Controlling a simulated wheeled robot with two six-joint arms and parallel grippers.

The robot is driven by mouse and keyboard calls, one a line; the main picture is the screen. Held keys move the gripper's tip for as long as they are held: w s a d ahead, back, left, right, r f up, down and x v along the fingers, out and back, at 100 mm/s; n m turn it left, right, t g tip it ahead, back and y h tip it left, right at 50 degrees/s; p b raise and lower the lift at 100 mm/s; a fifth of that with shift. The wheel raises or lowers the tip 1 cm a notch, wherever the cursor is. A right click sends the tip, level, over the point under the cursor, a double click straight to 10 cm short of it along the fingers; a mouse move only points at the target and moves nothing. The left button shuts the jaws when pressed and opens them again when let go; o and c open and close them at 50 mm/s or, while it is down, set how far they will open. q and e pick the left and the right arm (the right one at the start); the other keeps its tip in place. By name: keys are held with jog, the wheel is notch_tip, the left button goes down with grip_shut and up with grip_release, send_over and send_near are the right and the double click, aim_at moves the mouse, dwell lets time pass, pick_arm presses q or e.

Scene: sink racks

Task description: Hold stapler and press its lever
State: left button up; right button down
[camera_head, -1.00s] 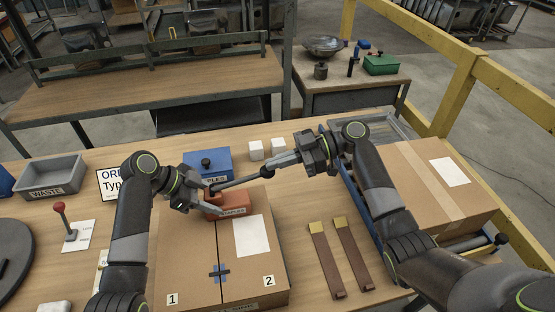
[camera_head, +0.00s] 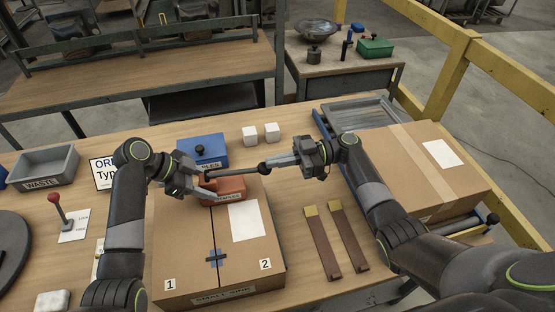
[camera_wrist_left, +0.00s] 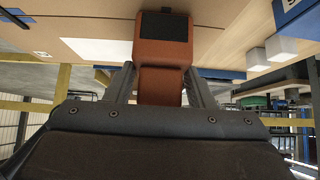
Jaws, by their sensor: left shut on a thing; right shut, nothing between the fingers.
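The orange-red stapler (camera_head: 228,186) is at the back of the cardboard box top in the head view. Its long dark lever (camera_head: 234,173) points right, almost level, and ends in a round black knob (camera_head: 262,167). My left gripper (camera_head: 203,189) is shut on the stapler's left end. In the left wrist view the stapler (camera_wrist_left: 160,52) is clasped between both fingers. My right gripper (camera_head: 270,164) is shut and empty, its fingertips at the knob end of the lever. I cannot tell how firmly they touch the knob.
A cardboard box (camera_head: 190,240) lies under the stapler. A blue box (camera_head: 205,148) and two white cubes (camera_head: 250,136) stand behind. Two brown strips (camera_head: 322,245) lie to the right, before a large carton (camera_head: 415,170). A grey waste bin (camera_head: 45,168) stands at left.

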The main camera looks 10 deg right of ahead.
pick_arm(q)
jog(key=shift+a+f, duration=0.1)
jog(key=shift+f, duration=0.05)
pick_arm(e)
jog(key=d+r, duration=0.3)
jog(key=d, duration=0.8)
jog(key=shift+d, duration=0.1)
pick_arm(q)
jog(key=o, duration=1)
jog(key=shift+w, duration=0.1)
jog(key=v, duration=1.2)
